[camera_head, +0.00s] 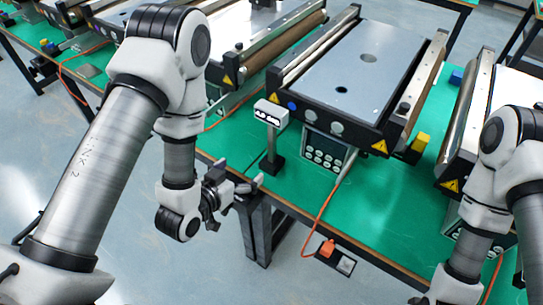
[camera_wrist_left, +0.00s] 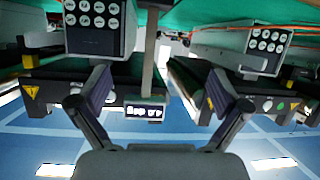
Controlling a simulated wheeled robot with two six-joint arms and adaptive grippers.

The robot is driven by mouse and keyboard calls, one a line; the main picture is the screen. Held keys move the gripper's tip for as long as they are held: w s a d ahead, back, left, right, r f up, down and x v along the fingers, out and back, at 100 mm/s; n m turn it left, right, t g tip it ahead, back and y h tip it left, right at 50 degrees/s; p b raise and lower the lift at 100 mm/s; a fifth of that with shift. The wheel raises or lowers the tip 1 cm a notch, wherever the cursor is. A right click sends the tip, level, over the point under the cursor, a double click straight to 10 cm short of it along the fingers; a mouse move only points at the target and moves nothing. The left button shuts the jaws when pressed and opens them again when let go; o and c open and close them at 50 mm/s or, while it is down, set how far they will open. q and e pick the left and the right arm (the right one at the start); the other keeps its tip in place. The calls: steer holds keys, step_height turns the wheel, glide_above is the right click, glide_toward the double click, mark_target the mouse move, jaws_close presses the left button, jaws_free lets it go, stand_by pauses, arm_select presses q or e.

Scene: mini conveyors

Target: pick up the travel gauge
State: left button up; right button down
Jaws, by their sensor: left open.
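My left gripper (camera_head: 248,187) is at the table's front edge, lower and a little left of the post in the head view. In the left wrist view its two fingers (camera_wrist_left: 160,88) are spread, with nothing gripped between them. My right arm shows at the right, but its gripper is not in view.
A mini conveyor (camera_head: 362,72) stands behind the gauge, with a keypad box (camera_head: 324,151) at its front. An orange cable (camera_head: 325,215) hangs over the green table (camera_head: 385,220) to an orange plug (camera_head: 327,248). More conveyors stand on both sides.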

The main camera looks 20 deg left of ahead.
mark_target(267, 119)
arm_select(q)
steer(key=w+d+r+t+b, duration=0.1)
steer(key=r, duration=0.1)
steer(key=w+r+m+t+h+b, duration=0.1)
steer(key=w+r, duration=0.1)
steer(key=r, duration=0.1)
steer(key=w+d+r+t+h+b, duration=0.1)
steer(key=r, duration=0.2)
steer(key=shift+w+d+r+m+t, duration=0.2)
steer(key=shift+d+m+t, duration=0.15)
steer(key=shift+m+t, duration=0.05)
steer(key=p+x, duration=0.1)
steer(key=x, duration=0.1)
steer(key=p+x, duration=0.1)
steer(key=x, duration=0.1)
steer(key=p+x, duration=0.1)
steer(key=x, duration=0.2)
steer(key=shift+w+a+r, duration=0.1)
steer(key=shift+w+r, duration=0.05)
steer(key=shift+r, duration=0.25)
steer(key=shift+w+f, duration=0.1)
steer(key=shift+w, duration=0.15)
steer(key=c, duration=1.7)
arm_select(e)
step_height(267, 119, down, 2)
steer(key=shift+f, duration=0.25)
